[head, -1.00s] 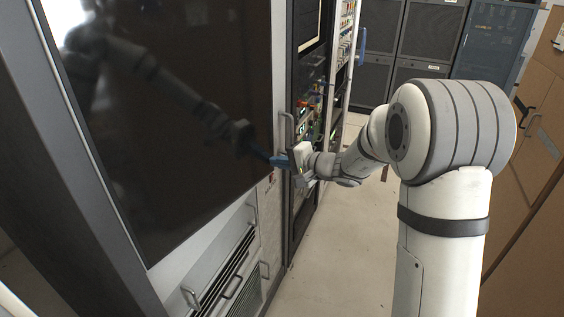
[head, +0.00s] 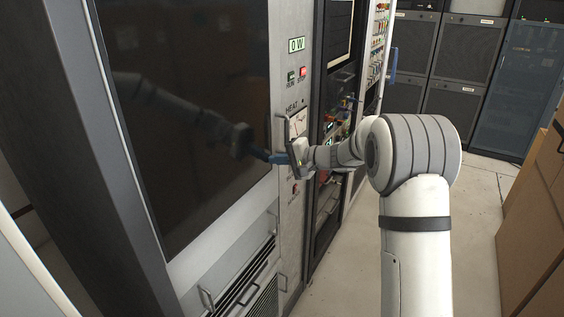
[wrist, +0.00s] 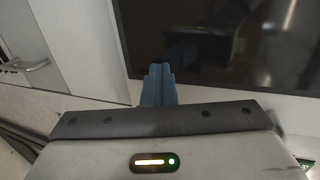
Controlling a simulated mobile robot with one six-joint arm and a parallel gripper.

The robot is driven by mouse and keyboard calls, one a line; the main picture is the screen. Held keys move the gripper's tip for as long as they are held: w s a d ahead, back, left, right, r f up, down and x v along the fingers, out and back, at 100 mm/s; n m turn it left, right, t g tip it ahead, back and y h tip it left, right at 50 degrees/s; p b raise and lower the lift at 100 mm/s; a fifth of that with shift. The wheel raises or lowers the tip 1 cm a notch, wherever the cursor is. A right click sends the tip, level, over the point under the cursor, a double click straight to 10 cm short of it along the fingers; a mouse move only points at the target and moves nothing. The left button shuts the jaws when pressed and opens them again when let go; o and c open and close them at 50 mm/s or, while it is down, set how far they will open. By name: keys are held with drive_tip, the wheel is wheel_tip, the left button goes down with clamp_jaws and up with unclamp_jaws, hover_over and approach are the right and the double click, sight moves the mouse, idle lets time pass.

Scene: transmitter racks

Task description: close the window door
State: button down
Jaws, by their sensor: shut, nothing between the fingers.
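The window door (head: 190,120) is a large dark glass pane in a light grey frame on the left rack. It looks nearly flush with the rack front; I cannot tell if a small gap is left. Its handle (head: 283,130) is at its right edge. My gripper (head: 268,157), with blue fingers shut and empty, is at the door's lower right part, its tips at or very near the surface. In the wrist view the shut fingers (wrist: 160,68) point at the door's frame beside the dark glass (wrist: 225,40); contact is unclear.
A grey control panel (head: 296,85) with buttons and a meter stands right of the door. Drawers with handles (head: 240,280) are below it. Brown cardboard boxes (head: 535,215) stand at the right. The floor (head: 340,270) between is clear.

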drive_tip(key=shift+a+r, duration=0.3)
drive_tip(key=shift+a, duration=0.05)
drive_tip(key=f+b+v, duration=0.2)
drive_tip(key=b+v, duration=0.3)
drive_tip(key=v, duration=0.9)
drive_tip(key=s+f+n+g+h, duration=0.1)
drive_tip(key=s+f+g+h, duration=0.15)
drive_tip(key=s, duration=0.75)
drive_tip(key=s+f+n+g+h, duration=0.1)
drive_tip(key=s+h, duration=0.2)
drive_tip(key=s, duration=0.6)
drive_tip(key=s+d+f+n+h, duration=0.1)
drive_tip(key=s+d+f+h, duration=0.1)
drive_tip(key=s, duration=0.6)
drive_tip(key=s+d+f+n+h, duration=0.2)
drive_tip(key=s+d+h, duration=0.3)
drive_tip(key=s, duration=0.3)
drive_tip(key=shift+s+d+f+h, duration=0.2)
drive_tip(key=shift+f+h, duration=0.15)
drive_tip(key=shift+f, duration=0.45)
